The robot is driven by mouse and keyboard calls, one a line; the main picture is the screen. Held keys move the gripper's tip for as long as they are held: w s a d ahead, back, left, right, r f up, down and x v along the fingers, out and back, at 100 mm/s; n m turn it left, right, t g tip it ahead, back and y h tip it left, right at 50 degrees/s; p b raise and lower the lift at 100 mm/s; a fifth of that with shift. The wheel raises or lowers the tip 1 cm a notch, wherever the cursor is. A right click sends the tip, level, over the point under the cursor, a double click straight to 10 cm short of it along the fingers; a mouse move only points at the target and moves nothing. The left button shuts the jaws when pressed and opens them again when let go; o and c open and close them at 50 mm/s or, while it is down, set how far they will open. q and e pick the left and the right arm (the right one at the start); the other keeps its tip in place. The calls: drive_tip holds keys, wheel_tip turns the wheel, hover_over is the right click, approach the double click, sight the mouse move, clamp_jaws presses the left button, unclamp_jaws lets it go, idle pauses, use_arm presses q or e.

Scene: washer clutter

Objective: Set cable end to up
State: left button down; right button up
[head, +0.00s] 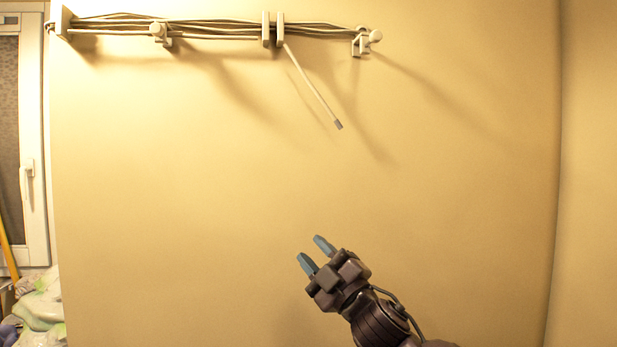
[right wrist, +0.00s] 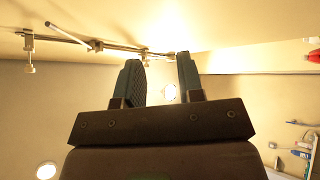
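The cable end (head: 316,92) is a thin pale rod with a grey tip. In the head view it hangs from the wall rail and slants down to the right. It also shows in the right wrist view (right wrist: 68,36) at the upper left. My right gripper (head: 315,250) is below the cable end and apart from it. Its two blue-grey fingers are spread with nothing visible between them; they also show in the right wrist view (right wrist: 162,80). My left gripper is not in view.
A rail with several pale cables (head: 215,30) runs along the upper wall, with clamps such as the right one (head: 361,42). A window frame (head: 35,150) and a cluttered heap (head: 38,305) are at the left. The wall between gripper and cable end is clear.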

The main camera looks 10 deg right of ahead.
drive_tip(key=s+a+r+n+g+y+b, duration=0.15)
drive_tip(key=s+a+r+n+g, duration=0.3)
drive_tip(key=r+n, duration=0.7)
drive_tip(key=s+a+r+n+g+y+p, duration=0.1)
drive_tip(key=s+a+r+n+g+y, duration=0.3)
drive_tip(key=r+n, duration=0.75)
drive_tip(key=s+a+r+n+g+y+b, duration=0.15)
drive_tip(key=s+r+n+g, duration=0.3)
drive_tip(key=r+n, duration=0.65)
drive_tip(key=m+t+h+p, duration=0.3)
drive_tip(key=m+t+h, duration=0.55)
drive_tip(key=h, duration=0.65)
approach(306, 74)
drive_tip(key=w+a+n+t, duration=0.1)
drive_tip(key=w+a+n, duration=0.1)
drive_tip(key=w, duration=0.5)
drive_tip(key=shift+w+f, duration=0.5)
drive_tip(key=shift+w, duration=0.2)
